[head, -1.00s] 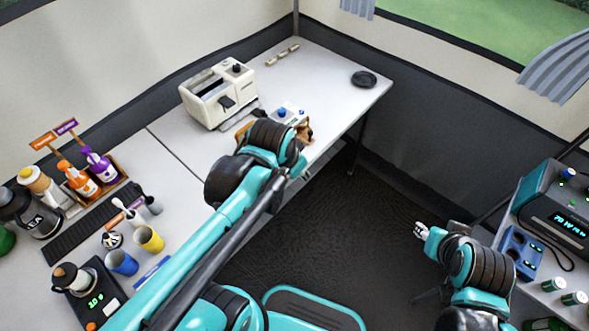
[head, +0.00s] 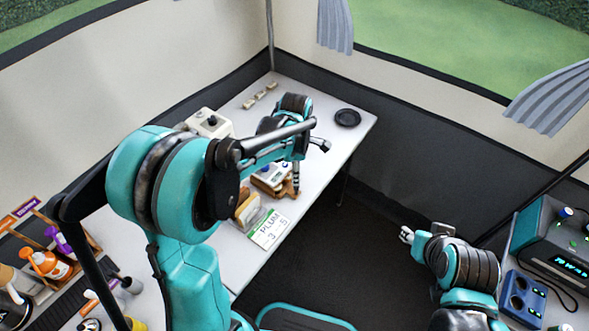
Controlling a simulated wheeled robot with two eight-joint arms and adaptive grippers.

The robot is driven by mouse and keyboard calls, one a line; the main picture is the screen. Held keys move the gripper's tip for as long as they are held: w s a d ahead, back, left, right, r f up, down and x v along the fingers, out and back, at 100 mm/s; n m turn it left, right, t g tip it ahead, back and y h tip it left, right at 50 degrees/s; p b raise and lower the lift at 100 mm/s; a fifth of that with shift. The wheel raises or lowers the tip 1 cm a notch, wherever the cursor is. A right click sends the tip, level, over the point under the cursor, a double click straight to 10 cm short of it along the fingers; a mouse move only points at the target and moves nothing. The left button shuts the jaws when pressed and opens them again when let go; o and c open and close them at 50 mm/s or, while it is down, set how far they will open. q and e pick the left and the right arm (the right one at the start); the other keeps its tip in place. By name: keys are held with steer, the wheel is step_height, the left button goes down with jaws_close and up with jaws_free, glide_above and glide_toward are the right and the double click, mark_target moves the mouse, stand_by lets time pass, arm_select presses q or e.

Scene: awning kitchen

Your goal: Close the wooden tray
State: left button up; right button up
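The wooden tray (head: 284,190) is a small brown wooden piece on the white table, under a white device with a blue button. It is partly hidden by my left arm, and I cannot tell how far open it is. My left gripper (head: 297,183) points down at the tray's right side, close to it; whether it touches is unclear. Its fingers are too small and hidden to judge. My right gripper (head: 405,235) is over the dark floor, far right of the tray, with no object visible in it; its opening is unclear.
A white appliance (head: 209,123) is behind my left arm. A black round dish (head: 347,118) lies at the far right corner, with clear tabletop around it.

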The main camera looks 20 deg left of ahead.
mark_target(282, 181)
arm_select(q)
steer(key=shift+w+f+n, duration=0.45)
steer(key=shift+w+n, duration=0.15)
steer(key=shift+n, duration=0.3)
step_height(282, 181, down, 8)
steer(key=b, duration=0.3)
steer(key=shift+r, duration=0.25)
jaws_close()
steer(key=shift+a, duration=0.15)
